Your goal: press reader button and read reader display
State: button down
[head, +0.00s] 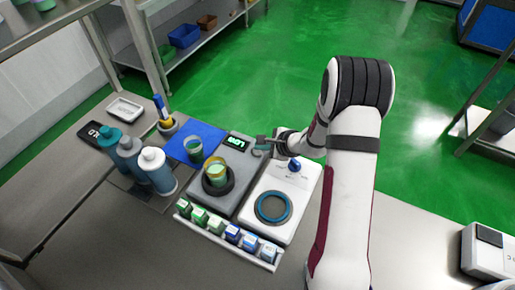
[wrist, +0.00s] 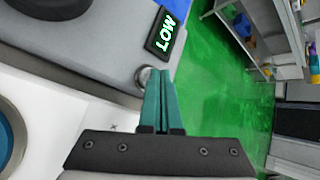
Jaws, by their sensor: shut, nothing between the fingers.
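The reader (head: 235,187) is a grey box with a dark round well. A cup (head: 216,171) with a yellowish rim and green contents stands in the well. Its dark display (head: 237,143) is lit green. A round silver button (wrist: 146,76) sits beside the display. My gripper (head: 260,147) is over the reader's edge near the display. In the wrist view its teal fingers (wrist: 156,72) are shut and empty, with the tips at the button's edge; I cannot tell whether they touch it.
A white device (head: 284,200) with a blue knob and ring stands right of the reader. A rack (head: 228,240) of green- and blue-capped items lies in front.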

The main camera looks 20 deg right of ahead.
aim_at(261, 152)
jog(key=shift+r, duration=0.1)
dwell(0.3)
jog(key=shift+r, duration=0.75)
jog(key=shift+r, duration=0.1)
jog(key=shift+r, duration=2.4)
